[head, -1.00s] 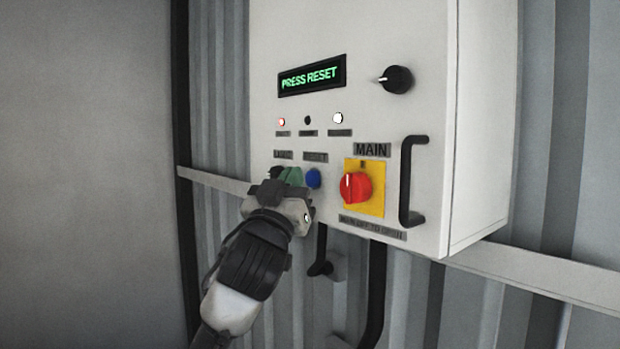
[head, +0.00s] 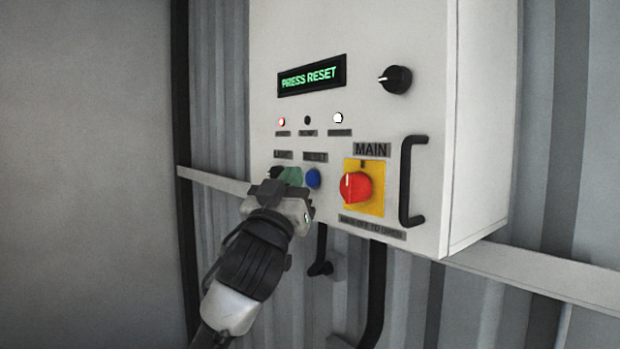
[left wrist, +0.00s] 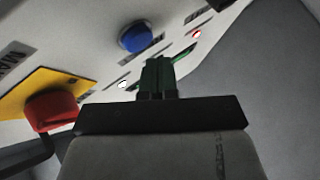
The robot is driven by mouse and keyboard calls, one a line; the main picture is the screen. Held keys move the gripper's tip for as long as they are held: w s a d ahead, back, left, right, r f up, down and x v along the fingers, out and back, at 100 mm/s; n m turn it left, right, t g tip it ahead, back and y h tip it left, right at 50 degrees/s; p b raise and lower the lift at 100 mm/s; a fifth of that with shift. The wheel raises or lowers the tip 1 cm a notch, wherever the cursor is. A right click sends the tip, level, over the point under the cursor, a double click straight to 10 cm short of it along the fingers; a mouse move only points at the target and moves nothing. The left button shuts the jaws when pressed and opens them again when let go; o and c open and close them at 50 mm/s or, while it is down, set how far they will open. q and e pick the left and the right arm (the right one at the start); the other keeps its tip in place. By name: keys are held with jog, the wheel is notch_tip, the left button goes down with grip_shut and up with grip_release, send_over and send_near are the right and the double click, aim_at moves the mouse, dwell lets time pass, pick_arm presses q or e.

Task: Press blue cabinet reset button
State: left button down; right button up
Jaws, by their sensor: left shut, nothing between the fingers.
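The blue reset button (head: 313,178) is on the front of the white cabinet (head: 430,85), under a small label and left of the yellow-backed red main switch (head: 355,187). The blue button also shows in the left wrist view (left wrist: 134,37), above and left of my fingertips. My left gripper (head: 292,175) has green fingers, shut and empty, just left of the button in the head view. In the left wrist view the closed fingers (left wrist: 158,66) point toward the panel, apart from the button in the picture. The display (head: 312,76) reads PRESS RESET. My right gripper is not in view.
A black handle (head: 409,182) stands out right of the main switch (left wrist: 50,110). A black knob (head: 397,79) is above. Red and white lamps are lit. A dark button (head: 276,172) is partly hidden behind my gripper. Cables hang below the cabinet; open space lies left.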

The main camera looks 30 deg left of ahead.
pick_arm(q)
jog(key=shift+w, duration=0.15)
dwell(0.5)
jog(key=shift+w+d, duration=0.2)
jog(key=shift+w, duration=0.1)
jog(key=shift+w+d, duration=0.15)
jog(key=shift+w, duration=0.2)
dwell(0.8)
jog(key=shift+s, duration=0.1)
jog(key=shift+s+a+f, duration=0.1)
jog(key=shift+s+a, duration=0.2)
jog(key=shift+s, duration=0.3)
jog(key=shift+s, duration=0.15)
jog(key=shift+s+a+b, duration=0.1)
jog(key=shift+s+a, duration=0.2)
jog(key=shift+s, duration=0.45)
jog(key=shift+s+a+b, duration=0.1)
jog(key=shift+s+a, duration=0.25)
jog(key=shift+s, duration=0.35)
jog(key=shift+s+a+b, duration=0.1)
jog(key=shift+s+a, duration=0.2)
jog(key=shift+s, duration=0.45)
